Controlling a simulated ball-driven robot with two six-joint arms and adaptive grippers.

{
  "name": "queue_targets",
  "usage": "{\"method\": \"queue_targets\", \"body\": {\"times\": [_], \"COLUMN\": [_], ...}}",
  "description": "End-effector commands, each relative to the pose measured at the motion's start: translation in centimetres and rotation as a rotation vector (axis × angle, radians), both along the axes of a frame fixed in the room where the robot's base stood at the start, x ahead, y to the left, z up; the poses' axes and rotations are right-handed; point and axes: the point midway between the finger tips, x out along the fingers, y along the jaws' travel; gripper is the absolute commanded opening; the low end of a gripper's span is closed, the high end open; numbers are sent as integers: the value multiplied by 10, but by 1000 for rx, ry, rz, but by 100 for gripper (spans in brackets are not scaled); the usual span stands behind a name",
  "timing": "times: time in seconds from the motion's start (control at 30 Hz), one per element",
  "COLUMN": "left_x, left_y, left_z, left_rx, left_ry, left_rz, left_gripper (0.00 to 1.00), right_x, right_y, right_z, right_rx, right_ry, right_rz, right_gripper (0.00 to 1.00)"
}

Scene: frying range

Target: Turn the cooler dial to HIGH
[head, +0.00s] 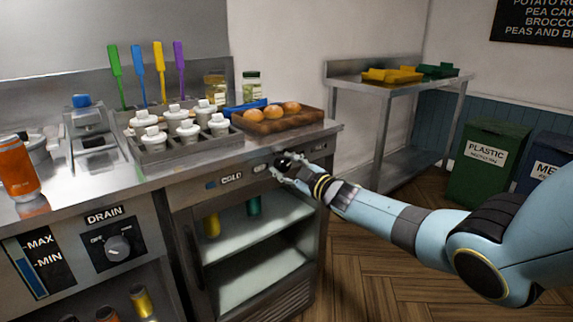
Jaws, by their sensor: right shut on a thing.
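The cooler (190,195) stands in the middle, its front panel carrying a "COLD" label (231,177). My right gripper (285,166) is at the right part of this panel, shut on the dark cooler dial (283,159). The gripper covers much of the dial, so its pointer and setting cannot be read. A small label shows just right of the gripper, too small to read. My right arm reaches in from the right. My left gripper is not in view.
A drain dial (118,246) sits on the panel to the left. On the counter above are a wooden tray (270,124) with buns, white-lidded pots and an orange container (17,167). A steel side table (385,88) and a green bin (488,160) stand right.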

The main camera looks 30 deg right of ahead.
Motion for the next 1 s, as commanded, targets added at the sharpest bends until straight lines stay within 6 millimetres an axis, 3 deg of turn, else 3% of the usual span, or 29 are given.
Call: {"method": "queue_targets", "body": {"times": [0.77, 0.8, 0.93, 1.0], "left_x": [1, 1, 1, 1], "left_y": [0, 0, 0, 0], "left_z": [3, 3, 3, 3], "left_rx": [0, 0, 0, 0], "left_ry": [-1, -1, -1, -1], "left_rz": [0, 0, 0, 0], "left_gripper": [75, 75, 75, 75], "right_x": [-2, -2, -1, -1], "right_y": [0, 0, 0, 0], "right_z": [-4, -4, -3, -2], "right_rx": [100, 100, 99, 99], "right_ry": [14, 14, 13, 11], "right_rz": [-2, -2, -1, -1], "right_gripper": [6, 44, 61, 62]}}
